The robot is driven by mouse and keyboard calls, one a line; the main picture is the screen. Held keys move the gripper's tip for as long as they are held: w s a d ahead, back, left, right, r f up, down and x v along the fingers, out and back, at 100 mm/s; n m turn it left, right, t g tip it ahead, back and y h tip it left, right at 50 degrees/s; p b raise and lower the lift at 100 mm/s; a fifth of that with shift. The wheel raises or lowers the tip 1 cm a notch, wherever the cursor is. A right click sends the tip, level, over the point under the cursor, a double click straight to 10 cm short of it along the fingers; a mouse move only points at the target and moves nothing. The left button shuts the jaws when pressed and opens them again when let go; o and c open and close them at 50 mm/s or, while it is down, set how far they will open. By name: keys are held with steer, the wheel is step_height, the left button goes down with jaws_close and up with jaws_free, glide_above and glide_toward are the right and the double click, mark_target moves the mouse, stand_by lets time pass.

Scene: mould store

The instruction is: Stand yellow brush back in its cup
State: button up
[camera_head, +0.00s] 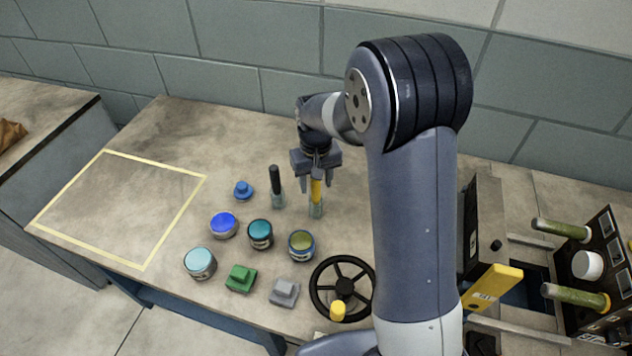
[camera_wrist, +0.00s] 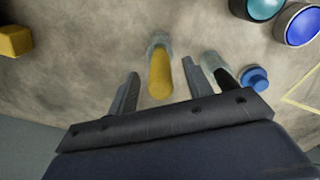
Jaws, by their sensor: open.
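The yellow brush (camera_head: 316,186) stands upright in a small clear cup (camera_head: 316,211) at the back middle of the bench. In the wrist view the brush's yellow handle (camera_wrist: 160,78) points toward me, with the cup's rim (camera_wrist: 158,41) beyond it. My gripper (camera_head: 315,183) is open above the cup, pointing down, and it also shows in the wrist view (camera_wrist: 166,74). The handle appears between the two fingers, with a gap on each side. I cannot tell how deep the fingers reach along it.
A dark-handled brush (camera_head: 274,180) stands in another clear cup just left. Several round jars, including a teal one (camera_head: 260,234), and green (camera_head: 240,278) and grey (camera_head: 284,292) blocks lie in front. A black handwheel (camera_head: 344,287) is front right. The yellow-outlined area (camera_head: 120,205) is empty.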

step_height(320, 180, up, 10)
stand_by(0.3)
stand_by(0.7)
step_height(320, 180, down, 11)
steer(key=shift+f, duration=0.1)
step_height(320, 180, up, 3)
steer(key=shift+f+p, duration=0.2)
steer(key=shift+p, duration=0.65)
steer(key=shift+r, duration=0.4)
